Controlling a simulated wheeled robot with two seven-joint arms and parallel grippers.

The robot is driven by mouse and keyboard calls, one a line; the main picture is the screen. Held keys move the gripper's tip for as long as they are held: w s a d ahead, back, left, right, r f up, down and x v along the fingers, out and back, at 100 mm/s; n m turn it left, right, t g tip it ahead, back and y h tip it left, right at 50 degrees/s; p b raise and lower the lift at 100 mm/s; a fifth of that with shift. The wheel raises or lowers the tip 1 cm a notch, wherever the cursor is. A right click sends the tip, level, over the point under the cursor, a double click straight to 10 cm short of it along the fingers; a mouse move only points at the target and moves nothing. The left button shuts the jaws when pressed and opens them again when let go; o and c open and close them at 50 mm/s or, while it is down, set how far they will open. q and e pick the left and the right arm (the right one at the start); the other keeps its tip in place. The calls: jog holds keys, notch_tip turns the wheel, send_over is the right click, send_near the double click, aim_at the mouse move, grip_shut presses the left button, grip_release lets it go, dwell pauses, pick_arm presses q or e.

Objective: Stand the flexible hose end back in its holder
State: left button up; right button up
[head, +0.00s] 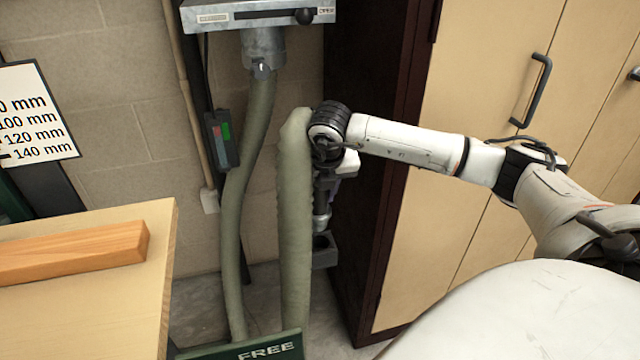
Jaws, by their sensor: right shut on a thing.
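The grey-green flexible hose (296,220) hangs from a metal collar under a duct, runs down behind a green panel and rises again to a bend beside my right wrist. Its end looks like a metal nozzle (322,218), pointing down. My right gripper (325,190) is shut on the hose end; its fingers are mostly hidden by the wrist and hose. The dark grey holder (325,252), a block with a round opening, is directly below the nozzle. The nozzle tip appears just above the opening; I cannot tell whether it touches. My left gripper is out of view.
A tall cabinet (450,90) with dark side and handles stands right of the holder. A workbench (110,310) with a wooden bar (70,252) is at left. A green panel marked FREE (250,346) is in front. A button box (221,140) hangs by the wall.

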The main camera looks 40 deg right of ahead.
aim_at(320, 209)
jog(key=shift+d+f+m, duration=0.25)
jog(key=shift+d+m, duration=0.05)
notch_tip(320, 209, down, 4)
jog(key=b, duration=0.2)
jog(key=shift+b, duration=0.4)
jog(key=shift+w+f, duration=0.1)
jog(key=shift+f, duration=0.25)
jog(key=shift+b, duration=0.3)
dwell(0.5)
